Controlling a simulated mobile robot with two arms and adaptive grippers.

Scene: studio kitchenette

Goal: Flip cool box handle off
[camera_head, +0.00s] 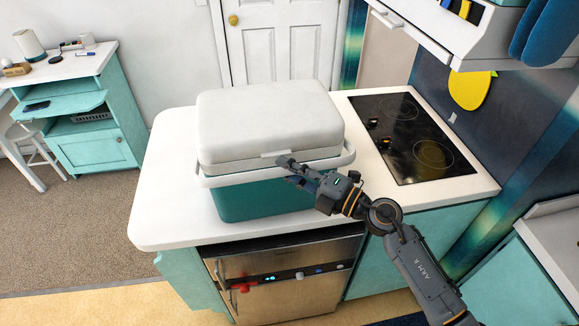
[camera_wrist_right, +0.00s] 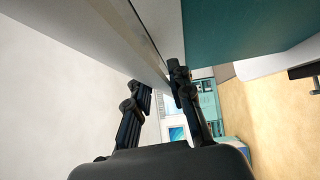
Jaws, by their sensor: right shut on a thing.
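The cool box (camera_head: 265,199) has a teal body and a white lid (camera_head: 265,125), and stands upright on the white counter. The lid is down. Its white handle (camera_head: 232,180) lies low across the front, just under the lid's edge. My right gripper (camera_head: 284,170) is at the middle of the front, shut on the handle. In the right wrist view the two dark fingers (camera_wrist_right: 158,92) sit on either side of the pale handle bar, with the teal wall to the right. The fingertips' contact is partly hidden. My left gripper is not in view.
A black cooktop (camera_head: 415,140) lies on the counter (camera_head: 165,190) to the right of the box. A wall shelf (camera_head: 440,25) hangs at upper right. The counter left of the box is clear.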

